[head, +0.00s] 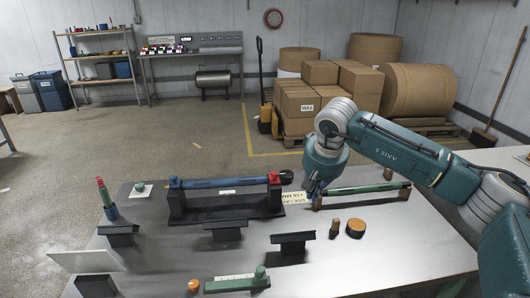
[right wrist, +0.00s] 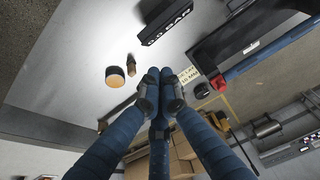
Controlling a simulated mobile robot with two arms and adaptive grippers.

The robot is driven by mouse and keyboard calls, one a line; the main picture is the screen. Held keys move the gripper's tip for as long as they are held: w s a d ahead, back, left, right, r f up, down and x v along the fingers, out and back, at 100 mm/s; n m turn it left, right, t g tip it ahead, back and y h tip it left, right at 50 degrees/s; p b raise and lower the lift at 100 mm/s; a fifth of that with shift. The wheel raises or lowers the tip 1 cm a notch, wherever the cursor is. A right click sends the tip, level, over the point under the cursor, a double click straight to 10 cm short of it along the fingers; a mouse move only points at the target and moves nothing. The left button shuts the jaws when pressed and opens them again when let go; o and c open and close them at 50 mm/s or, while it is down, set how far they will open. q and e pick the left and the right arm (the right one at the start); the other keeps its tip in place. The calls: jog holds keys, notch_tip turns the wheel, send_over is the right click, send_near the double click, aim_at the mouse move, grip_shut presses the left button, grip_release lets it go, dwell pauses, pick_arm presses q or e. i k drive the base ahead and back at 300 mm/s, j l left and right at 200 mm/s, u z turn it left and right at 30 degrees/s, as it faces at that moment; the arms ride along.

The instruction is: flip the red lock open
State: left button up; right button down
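The red lock (head: 274,178) sits at the right end of a blue bar (head: 225,182) on a black stand (head: 225,207). It shows upright against the bar's end; I cannot tell its exact latch position. In the right wrist view the red lock (right wrist: 217,82) is to the right of my fingertips, with a clear gap. My right gripper (head: 312,190) hangs just right of the stand, apart from the lock. In the right wrist view its fingers (right wrist: 160,80) are bunched together with nothing visible between them. My left gripper is not in view.
A green bar (head: 362,188) lies on wooden supports right of my right gripper. A wooden peg (head: 335,229) and an orange-topped disc (head: 356,228) stand in front. Black brackets (head: 293,241) stand before the stand. The table's front right (head: 410,255) is clear.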

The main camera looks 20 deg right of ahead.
aim_at(274, 179)
jog(key=i, duration=1.05)
